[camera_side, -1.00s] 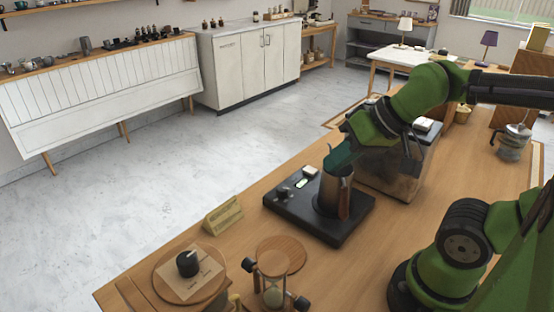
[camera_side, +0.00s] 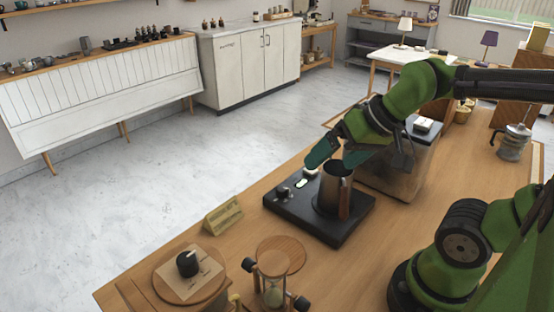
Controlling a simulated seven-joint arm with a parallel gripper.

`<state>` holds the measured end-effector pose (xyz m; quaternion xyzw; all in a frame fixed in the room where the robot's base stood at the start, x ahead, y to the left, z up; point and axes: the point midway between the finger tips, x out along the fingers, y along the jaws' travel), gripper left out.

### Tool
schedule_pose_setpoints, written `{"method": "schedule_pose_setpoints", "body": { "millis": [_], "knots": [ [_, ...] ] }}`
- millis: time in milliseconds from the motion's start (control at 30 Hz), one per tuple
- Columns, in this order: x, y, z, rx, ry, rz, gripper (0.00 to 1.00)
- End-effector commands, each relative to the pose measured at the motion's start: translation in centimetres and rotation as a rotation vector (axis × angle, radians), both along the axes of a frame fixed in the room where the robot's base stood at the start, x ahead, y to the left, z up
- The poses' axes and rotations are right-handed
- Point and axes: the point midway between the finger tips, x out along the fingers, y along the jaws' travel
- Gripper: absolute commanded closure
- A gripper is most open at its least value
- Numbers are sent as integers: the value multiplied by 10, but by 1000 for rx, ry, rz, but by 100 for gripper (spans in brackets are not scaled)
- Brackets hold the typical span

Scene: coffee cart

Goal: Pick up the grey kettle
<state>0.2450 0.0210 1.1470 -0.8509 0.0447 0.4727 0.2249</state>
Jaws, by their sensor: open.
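The grey kettle (camera_side: 331,188) stands upright on a black base (camera_side: 308,221) with small controls on its left end. Its open top faces up, and a brown strip, apparently its handle, runs down its right side. My gripper (camera_side: 342,160) is just above and behind the kettle's rim. Its green fingers are spread, one to the left of the rim and one to the right. I see nothing held between them. In this view I cannot tell whether a finger touches the kettle.
A clear-sided box (camera_side: 390,176) stands behind the kettle under my arm. An hourglass (camera_side: 273,284), a round wooden board and a small wooden sign (camera_side: 223,216) are at the front. Bare wood lies right of the base.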

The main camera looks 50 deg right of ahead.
Motion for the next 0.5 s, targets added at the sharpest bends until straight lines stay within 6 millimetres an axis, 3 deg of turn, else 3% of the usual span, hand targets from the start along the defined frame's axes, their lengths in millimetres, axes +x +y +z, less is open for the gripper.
{"method": "schedule_pose_setpoints", "body": {
  "millis": [233, 400, 500],
  "knots": [
    [44, -69, -3, -131, 270, 32, 0],
    [58, -117, -1, -215, 467, 185, 0],
    [59, -128, 7, -245, 526, 282, 0]
  ]
}}
